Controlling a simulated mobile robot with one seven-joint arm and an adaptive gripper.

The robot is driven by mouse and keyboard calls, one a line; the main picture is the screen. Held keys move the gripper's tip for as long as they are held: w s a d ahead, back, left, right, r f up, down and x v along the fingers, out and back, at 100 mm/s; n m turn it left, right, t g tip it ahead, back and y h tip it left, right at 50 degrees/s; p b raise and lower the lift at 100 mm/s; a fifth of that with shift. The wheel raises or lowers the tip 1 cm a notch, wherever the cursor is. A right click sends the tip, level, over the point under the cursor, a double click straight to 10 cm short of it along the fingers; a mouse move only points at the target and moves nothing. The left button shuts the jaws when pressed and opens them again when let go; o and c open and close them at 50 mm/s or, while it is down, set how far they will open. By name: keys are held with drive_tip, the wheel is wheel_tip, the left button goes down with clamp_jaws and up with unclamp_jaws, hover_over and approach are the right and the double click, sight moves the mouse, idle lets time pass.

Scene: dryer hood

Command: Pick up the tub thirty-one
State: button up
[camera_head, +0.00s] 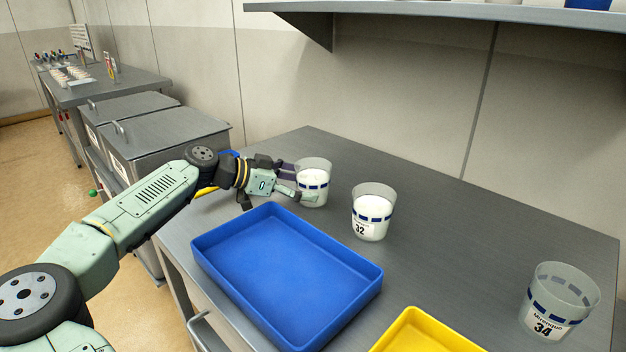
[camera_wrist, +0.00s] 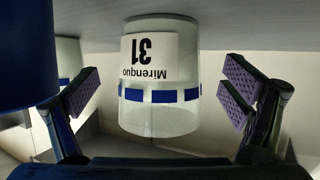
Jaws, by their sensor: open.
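Tub thirty-one (camera_wrist: 160,110) is a clear tub with a row of blue marks and a white label reading "Mirenquo 31", upside down in the wrist view. In the head view the tub (camera_head: 316,178) stands upright on the grey table, with white contents. My gripper (camera_head: 296,182) reaches it from the left and hides part of its near side. In the wrist view my gripper (camera_wrist: 160,97) is open, one finger on each side of the tub, with gaps between the pads and its wall.
Tub 32 (camera_head: 372,212) stands just right of tub thirty-one. Tub 34 (camera_head: 556,302) is at the right front. A blue tray (camera_head: 374,284) lies in front of my gripper and a yellow tray (camera_head: 410,318) at the front edge. A shelf (camera_head: 450,11) overhangs the back.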

drive_tip(key=x, duration=0.3)
drive_tip(key=shift+d, duration=0.1)
drive_tip(key=c, duration=1.5)
drive_tip(key=shift+r, duration=0.1)
drive_tip(key=shift+c, duration=0.2)
